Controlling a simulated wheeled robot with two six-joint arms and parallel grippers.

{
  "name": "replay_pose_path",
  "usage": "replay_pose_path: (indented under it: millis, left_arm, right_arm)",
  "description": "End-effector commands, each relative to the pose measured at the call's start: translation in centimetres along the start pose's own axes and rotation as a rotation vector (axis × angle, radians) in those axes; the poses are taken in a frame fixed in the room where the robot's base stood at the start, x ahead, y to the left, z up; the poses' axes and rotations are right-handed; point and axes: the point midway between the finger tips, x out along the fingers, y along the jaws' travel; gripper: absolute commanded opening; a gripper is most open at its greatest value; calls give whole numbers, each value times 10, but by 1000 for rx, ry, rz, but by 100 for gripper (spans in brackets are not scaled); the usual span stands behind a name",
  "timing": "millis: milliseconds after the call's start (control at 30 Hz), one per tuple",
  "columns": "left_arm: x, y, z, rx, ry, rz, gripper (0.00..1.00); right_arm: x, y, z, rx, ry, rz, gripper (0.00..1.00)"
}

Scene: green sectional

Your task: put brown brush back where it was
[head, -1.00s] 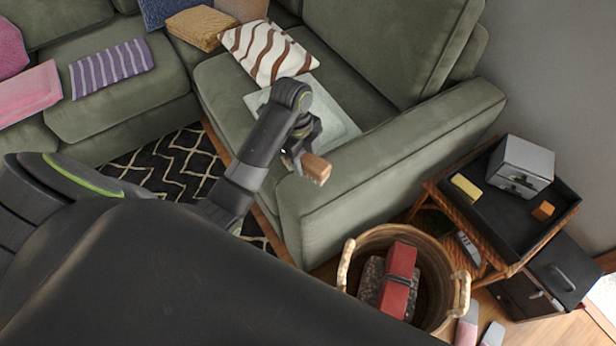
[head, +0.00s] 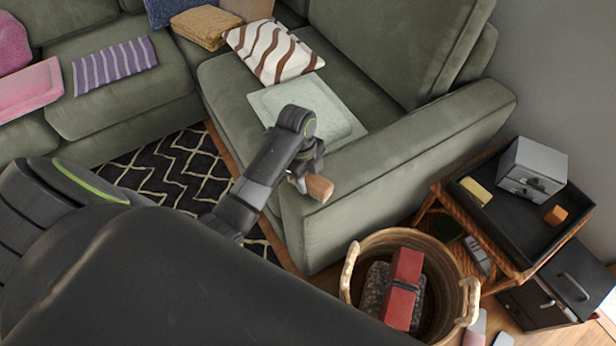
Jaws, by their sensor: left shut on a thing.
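The brown brush (head: 320,187) is in the jaws of my left gripper (head: 302,183), which is shut on it. Only the brush's brown end shows; the rest is hidden by the gripper. The gripper holds it in front of the green sofa's near armrest, to the left of and above the wicker basket in the picture. I cannot tell whether the brush touches the sofa. My right gripper is not in view.
A wicker basket (head: 352,270) holds a red-and-grey item (head: 404,290). A side table (head: 500,222) at the right carries a grey box (head: 532,168), a yellow block (head: 475,191) and an orange block (head: 556,215).

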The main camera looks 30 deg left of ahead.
Motion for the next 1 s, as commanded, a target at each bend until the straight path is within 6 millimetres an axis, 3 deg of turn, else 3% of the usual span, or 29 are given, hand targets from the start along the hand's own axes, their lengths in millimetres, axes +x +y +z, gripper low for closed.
replay_pose_path:
  millis: [67, 100, 267, 533, 667, 867, 1000]
  left_arm:
    - [2, 0, 0, 0, 0, 1, 8]
    - [2, 0, 0, 0, 0, 1, 43]
    - [2, 0, 0, 0, 0, 0, 62]
    - [1, 0, 0, 0, 0, 0, 62]
    - [-8, -1, 0, 1, -1, -4, 62]
    - [-48, -2, 1, 2, -3, -6, 62]
    - [-85, -1, 0, 0, -2, -2, 62]
  right_arm:
    - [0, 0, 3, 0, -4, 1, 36]
    - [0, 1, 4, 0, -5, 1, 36]
    - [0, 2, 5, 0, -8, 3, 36]
    - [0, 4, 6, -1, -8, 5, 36]
    - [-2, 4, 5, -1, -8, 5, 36]
    - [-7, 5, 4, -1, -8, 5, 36]
    - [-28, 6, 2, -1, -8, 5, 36]
